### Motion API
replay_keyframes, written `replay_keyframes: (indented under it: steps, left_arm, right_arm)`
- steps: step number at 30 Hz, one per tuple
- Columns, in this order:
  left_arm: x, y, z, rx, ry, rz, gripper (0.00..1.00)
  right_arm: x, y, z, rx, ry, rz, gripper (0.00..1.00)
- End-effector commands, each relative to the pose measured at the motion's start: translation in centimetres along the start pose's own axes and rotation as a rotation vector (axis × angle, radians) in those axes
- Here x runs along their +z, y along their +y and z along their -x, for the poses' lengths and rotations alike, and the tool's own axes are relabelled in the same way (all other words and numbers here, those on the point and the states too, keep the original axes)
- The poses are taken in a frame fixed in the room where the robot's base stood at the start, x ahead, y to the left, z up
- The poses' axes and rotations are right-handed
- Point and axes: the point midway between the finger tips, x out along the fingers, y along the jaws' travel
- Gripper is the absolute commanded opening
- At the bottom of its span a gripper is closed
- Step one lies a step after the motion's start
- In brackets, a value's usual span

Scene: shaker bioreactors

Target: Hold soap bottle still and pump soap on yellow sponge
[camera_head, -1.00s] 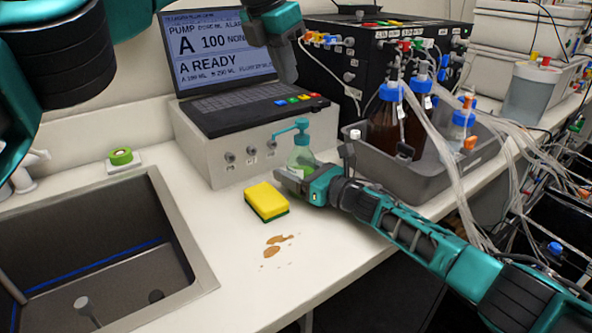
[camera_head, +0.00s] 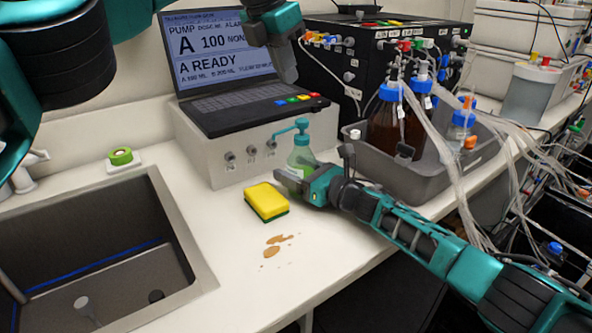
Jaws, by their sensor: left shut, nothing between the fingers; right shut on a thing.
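The soap bottle (camera_head: 301,156) is a clear bottle with green soap and a teal pump head whose spout points left. It stands upright on the counter in front of the grey pump box. My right gripper (camera_head: 287,178) is shut on its lower body, partly hiding it. The yellow sponge (camera_head: 266,199) with a green underside lies on the counter, left of and nearer than the bottle, apart from it. My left gripper (camera_head: 287,70) is shut and empty, above and behind the bottle in the picture, in front of the laptop screen's right edge.
A sink (camera_head: 95,250) is at the left. Brown stains (camera_head: 273,250) lie on the counter in front of the sponge. A grey tray (camera_head: 400,176) with brown bottles and tubes stands right of the soap bottle. A laptop (camera_head: 225,75) sits on the box behind.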

Motion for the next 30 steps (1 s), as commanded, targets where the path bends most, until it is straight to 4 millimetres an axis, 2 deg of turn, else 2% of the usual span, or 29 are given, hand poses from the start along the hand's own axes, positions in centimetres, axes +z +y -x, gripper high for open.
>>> replay_keyframes:
  steps: [10, 14, 17, 23, 30]
  left_arm:
    - [0.0, 0.0, -0.1, 0.001, 0.001, -0.004, 0.00]
    - [-0.2, 0.1, -0.7, 0.015, 0.011, -0.081, 0.00]
    - [-0.5, 0.1, -1.6, 0.045, 0.025, -0.238, 0.00]
    - [-0.4, 0.2, -3.4, 0.161, 0.055, -0.752, 0.00]
    - [1.3, 0.0, -2.8, 0.371, 0.083, -1.374, 0.00]
  right_arm:
    - [-0.1, 0.0, 0.0, -0.001, 0.002, -0.001, 0.23]
    - [-0.1, 0.0, 0.0, -0.001, 0.002, -0.001, 0.23]
    - [-0.1, 0.0, 0.0, -0.001, 0.001, -0.002, 0.23]
    - [-0.1, 0.0, 0.0, -0.001, 0.002, -0.001, 0.23]
    - [-0.1, 0.0, 0.0, -0.001, 0.002, -0.001, 0.23]
